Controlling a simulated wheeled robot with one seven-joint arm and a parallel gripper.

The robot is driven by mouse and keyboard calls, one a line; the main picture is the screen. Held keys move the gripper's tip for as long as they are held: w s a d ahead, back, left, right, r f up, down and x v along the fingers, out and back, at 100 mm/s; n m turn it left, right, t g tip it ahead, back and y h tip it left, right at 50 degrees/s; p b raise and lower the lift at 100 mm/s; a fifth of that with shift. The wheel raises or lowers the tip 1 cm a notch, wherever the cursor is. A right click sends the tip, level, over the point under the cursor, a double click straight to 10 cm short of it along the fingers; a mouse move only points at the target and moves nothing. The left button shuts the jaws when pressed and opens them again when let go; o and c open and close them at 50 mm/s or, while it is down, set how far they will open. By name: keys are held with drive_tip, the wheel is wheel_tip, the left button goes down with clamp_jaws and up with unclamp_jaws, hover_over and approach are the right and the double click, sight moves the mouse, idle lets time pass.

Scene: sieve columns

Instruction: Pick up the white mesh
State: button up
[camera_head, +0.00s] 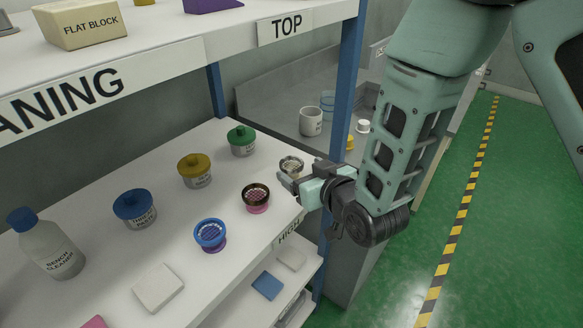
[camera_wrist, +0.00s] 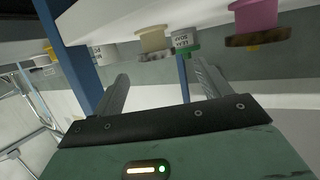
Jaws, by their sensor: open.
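The white mesh (camera_head: 291,164) is a small round sieve with a pale grid top and a dark rim. It stands near the right front corner of the middle shelf in the head view. My gripper (camera_head: 297,184) is beside it at the shelf edge and partly hides its lower part. In the wrist view, which is upside down, the cream sieve body (camera_wrist: 152,39) with its brown rim lies ahead, roughly between my fingers (camera_wrist: 160,82). The fingers are apart with nothing between them. I cannot tell whether either finger touches the sieve.
A pink sieve (camera_head: 256,198) and a blue sieve (camera_head: 210,235) stand left along the shelf front. Lidded jars, including a green one (camera_head: 242,140), stand behind. A blue post (camera_head: 346,85) rises near my gripper. An upper shelf (camera_head: 180,50) hangs above.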

sight(295, 167)
drive_tip(key=shift+d+f+p+x, duration=0.15)
drive_tip(key=shift+p+x, duration=0.3)
drive_tip(key=shift+x, duration=1.25)
drive_tip(key=shift+d+f+p+x, duration=0.15)
drive_tip(key=shift+p+x, duration=0.25)
drive_tip(key=shift+x, duration=1.25)
drive_tip(key=c, duration=1)
